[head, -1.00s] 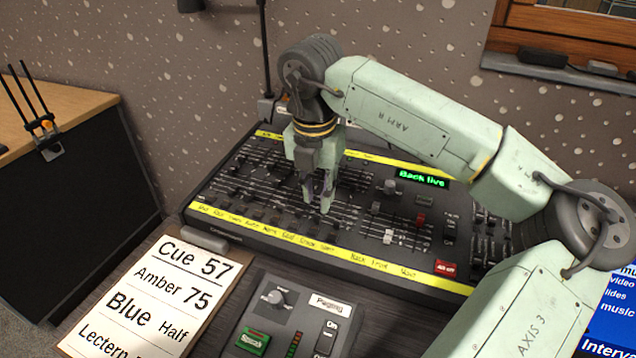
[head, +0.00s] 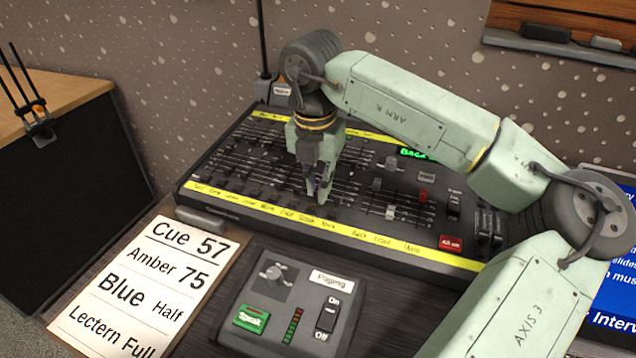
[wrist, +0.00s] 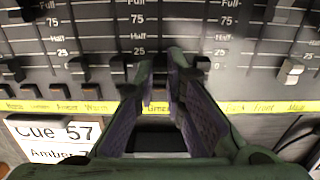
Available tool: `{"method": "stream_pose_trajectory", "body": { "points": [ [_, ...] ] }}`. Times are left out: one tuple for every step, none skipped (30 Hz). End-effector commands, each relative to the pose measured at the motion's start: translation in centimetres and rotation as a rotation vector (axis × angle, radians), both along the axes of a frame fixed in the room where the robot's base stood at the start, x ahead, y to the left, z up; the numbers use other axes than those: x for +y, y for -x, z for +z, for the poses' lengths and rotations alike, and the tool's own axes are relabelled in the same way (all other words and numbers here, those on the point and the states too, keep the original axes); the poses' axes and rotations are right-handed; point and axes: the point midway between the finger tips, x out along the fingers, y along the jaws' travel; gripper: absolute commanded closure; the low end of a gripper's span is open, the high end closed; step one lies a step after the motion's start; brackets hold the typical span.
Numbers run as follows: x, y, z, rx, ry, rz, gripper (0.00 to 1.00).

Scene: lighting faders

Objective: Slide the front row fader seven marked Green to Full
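The lighting desk (head: 300,230) has a front row of dark fader knobs beside scales marked 25, Half, 75 and Full. In the wrist view, a label that seems to read Green (wrist: 158,106) shows between my fingers on the yellow strip. My gripper (head: 319,194) points down at the desk over that column; it also shows in the wrist view (wrist: 161,66). Its fingertips are close together with a narrow gap. The green fader's knob is hidden at the fingertips, so I cannot tell whether they touch it. Neighbouring knobs (wrist: 120,68) and (wrist: 201,65) sit low on their scales.
A pale fader knob (wrist: 290,71) stands to the right on the desk. A cue card (head: 145,285) and a paging box (head: 285,305) lie in front of the desk. A red button (head: 450,243) is on the desk's right part.

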Motion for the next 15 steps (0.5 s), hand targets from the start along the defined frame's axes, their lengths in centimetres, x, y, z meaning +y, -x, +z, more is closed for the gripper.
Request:
{"method": "stream_pose_trajectory", "body": {
  "points": [
    [0.0, 0.0, 0.0, 0.0, 0.0, 0.0, 0.99],
    [0.0, 0.0, 0.0, 0.0, 0.0, 0.0, 1.0],
    [0.0, 0.0, 0.0, 0.0, 0.0, 0.0, 1.0],
    [0.0, 0.0, 0.0, 0.0, 0.0, 0.0, 1.0],
    [0.0, -0.1, 0.0, 0.0, 0.0, 0.0, 1.0],
    [-0.1, -0.2, 0.0, 0.0, 0.0, -0.001, 1.0],
    [-0.1, -0.3, 0.0, 0.0, 0.0, -0.001, 1.0],
    [-0.1, -0.4, 0.0, 0.0, 0.0, -0.001, 1.0],
    [-0.2, -0.6, 0.1, 0.0, 0.0, -0.001, 1.0],
    [-0.3, -0.7, 0.1, 0.0, 0.0, -0.002, 1.0],
    [-0.3, -0.9, 0.1, 0.0, 0.0, -0.001, 1.0],
    [-0.4, -1.1, 0.1, 0.0, 0.0, -0.001, 1.0],
    [-0.5, -1.2, 0.1, 0.0, 0.0, -0.001, 1.0],
    [-0.5, -1.3, 0.1, 0.0, 0.0, -0.001, 1.0],
    [-0.6, -1.5, 0.2, 0.0, 0.0, -0.001, 1.0]
  ]
}}
